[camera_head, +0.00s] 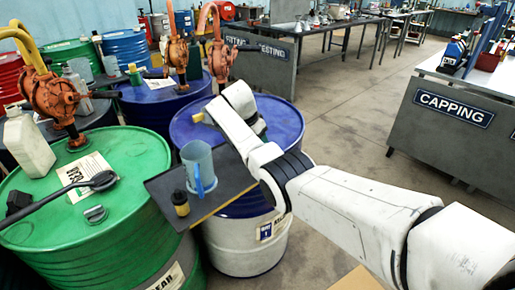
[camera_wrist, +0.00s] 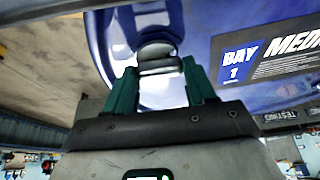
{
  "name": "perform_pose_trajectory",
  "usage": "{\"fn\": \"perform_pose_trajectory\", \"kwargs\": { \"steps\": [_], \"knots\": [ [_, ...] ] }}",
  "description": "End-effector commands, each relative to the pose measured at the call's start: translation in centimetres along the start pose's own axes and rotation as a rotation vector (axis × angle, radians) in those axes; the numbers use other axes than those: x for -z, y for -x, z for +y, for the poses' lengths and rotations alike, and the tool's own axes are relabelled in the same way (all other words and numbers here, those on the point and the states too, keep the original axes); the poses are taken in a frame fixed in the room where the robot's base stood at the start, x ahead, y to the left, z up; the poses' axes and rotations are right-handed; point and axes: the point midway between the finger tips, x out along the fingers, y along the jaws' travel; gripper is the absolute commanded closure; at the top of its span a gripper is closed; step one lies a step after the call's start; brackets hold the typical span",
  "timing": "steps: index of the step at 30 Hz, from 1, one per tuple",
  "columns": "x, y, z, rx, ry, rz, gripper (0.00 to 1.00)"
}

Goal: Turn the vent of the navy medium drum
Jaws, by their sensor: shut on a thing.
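The navy medium drum (camera_head: 285,117) stands in the middle of the head view, with a navy top and a white lower body. In the wrist view its blue top (camera_wrist: 98,30) shows, with a label (camera_wrist: 255,55) reading "BAY 1" and part of "MEDI". My gripper (camera_wrist: 160,80) reaches down to the drum top, with its two green fingers on either side of the grey metal vent (camera_wrist: 157,64). The fingers are shut on the vent. In the head view my wrist hides the fingertips and most of the vent.
Orange pumps (camera_head: 177,55) stand behind. Floor is free at right.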

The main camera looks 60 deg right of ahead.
Motion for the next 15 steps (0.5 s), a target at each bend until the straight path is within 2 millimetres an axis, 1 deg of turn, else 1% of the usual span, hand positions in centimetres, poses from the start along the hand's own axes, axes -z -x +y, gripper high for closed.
{"fn": "perform_pose_trajectory", "kwargs": {
  "steps": [1,9,15],
  "knots": [
    [-0.31,-0.63,-0.21,-0.014,-0.040,0.001,0.75],
    [-0.15,-0.47,-0.28,-0.090,-0.228,0.002,0.75],
    [-0.09,-0.30,-0.28,-0.129,-0.320,0.002,0.75]
  ]
}}
